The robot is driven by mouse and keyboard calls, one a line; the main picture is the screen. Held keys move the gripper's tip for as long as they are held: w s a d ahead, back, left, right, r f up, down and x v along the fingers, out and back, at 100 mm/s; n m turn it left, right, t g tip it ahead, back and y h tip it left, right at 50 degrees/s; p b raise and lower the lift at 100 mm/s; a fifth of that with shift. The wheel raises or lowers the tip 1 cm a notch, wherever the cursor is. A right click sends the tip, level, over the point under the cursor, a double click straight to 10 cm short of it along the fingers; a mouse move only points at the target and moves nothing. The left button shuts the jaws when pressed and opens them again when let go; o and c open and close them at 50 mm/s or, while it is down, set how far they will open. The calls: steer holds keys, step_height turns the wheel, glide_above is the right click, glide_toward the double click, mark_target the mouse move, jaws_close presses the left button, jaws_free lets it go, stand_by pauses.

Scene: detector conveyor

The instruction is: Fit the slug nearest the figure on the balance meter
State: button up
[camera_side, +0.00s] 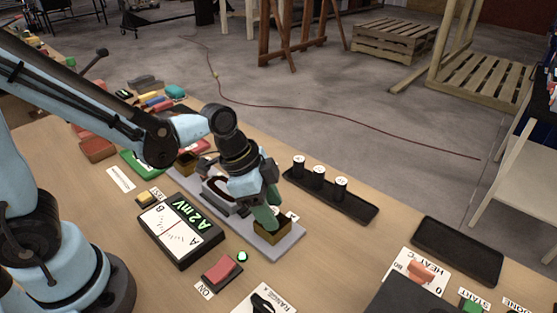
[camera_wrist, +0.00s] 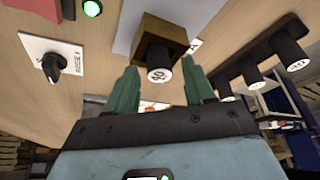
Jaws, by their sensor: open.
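The balance meter (camera_side: 180,230) is a black box with a white needle dial and a lit green readout ending in mV. Three black slugs with white, marked tops stand in a dark tray (camera_side: 358,208): the left (camera_side: 298,166), the middle (camera_side: 318,177) and the right (camera_side: 341,188). Another black slug (camera_wrist: 158,72) stands at the brass block (camera_wrist: 172,32); its white face has a figure that looks like 40. My gripper (camera_wrist: 162,90) is open, its green fingers apart on either side of that slug. In the side view the fingers hide it above the brass block (camera_side: 272,228).
The brass block sits at the near end of a grey rail (camera_side: 285,246); a second block (camera_side: 187,163) is at the far end. A red switch (camera_side: 222,270) and green lamp (camera_side: 242,256) are close by. An empty black tray (camera_side: 457,250) lies at right.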

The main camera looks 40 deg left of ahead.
steer(key=v, duration=1.2)
steer(key=a+f+n+t+y, duration=0.2)
steer(key=a+n+t+y, duration=0.1)
steer(key=a+n, duration=0.5)
steer(key=s+n+t, duration=0.1)
steer(key=n, duration=0.1)
steer(key=shift+f+n+y, duration=0.25)
steer(key=shift+n+y, duration=0.15)
